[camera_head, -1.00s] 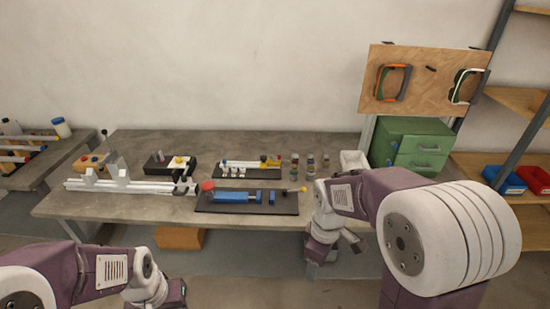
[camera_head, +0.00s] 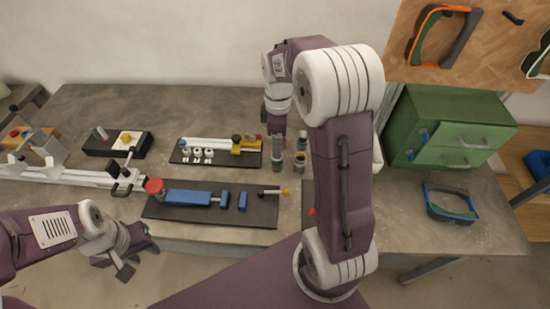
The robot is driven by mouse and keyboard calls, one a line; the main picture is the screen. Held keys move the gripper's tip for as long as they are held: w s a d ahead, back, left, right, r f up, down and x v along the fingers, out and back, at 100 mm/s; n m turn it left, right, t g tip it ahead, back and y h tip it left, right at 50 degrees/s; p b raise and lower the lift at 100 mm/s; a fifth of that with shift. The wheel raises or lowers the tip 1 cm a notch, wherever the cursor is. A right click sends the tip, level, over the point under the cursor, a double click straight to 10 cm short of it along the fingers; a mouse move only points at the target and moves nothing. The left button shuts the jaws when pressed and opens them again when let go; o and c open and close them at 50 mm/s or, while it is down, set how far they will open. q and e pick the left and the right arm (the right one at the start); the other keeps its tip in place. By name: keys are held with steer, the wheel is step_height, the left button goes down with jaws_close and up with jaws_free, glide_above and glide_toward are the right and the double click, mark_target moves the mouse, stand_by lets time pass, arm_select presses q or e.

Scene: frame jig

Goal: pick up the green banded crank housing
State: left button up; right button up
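Several small banded cylinders, the crank housings, stand in a cluster on the bench. One greenish-grey housing (camera_head: 276,160) is directly below my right gripper (camera_head: 277,142), which points down at the cluster. Another housing (camera_head: 300,161) stands just right of it, and one (camera_head: 302,141) is behind that. The bands are too small to tell which housing is green. The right fingers are small and dark, so I cannot tell whether they are open or touch a housing. My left gripper (camera_head: 138,261) is low in front of the bench, its fingers apart and empty.
A black board (camera_head: 260,213) with blue blocks lies in front of the cluster; another board (camera_head: 180,157) lies left. A green drawer cabinet (camera_head: 450,128) stands right, with a blue-and-green frame (camera_head: 450,203) before it. My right arm hides part of the bench.

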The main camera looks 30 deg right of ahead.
mark_target(277, 162)
steer(key=f, duration=0.3)
steer(key=shift+w+d+f, duration=0.1)
steer(key=shift+w+f, duration=0.1)
steer(key=shift+f, duration=0.2)
steer(key=f, duration=0.2)
steer(key=f+b, duration=0.1)
steer(key=f, duration=0.1)
steer(key=shift+s+a, duration=0.2)
steer(key=shift+a, duration=0.05)
steer(key=shift+w+f, duration=0.15)
steer(key=shift+f, duration=0.35)
steer(key=shift+r, duration=0.1)
jaws_close()
steer(key=shift+r, duration=0.1)
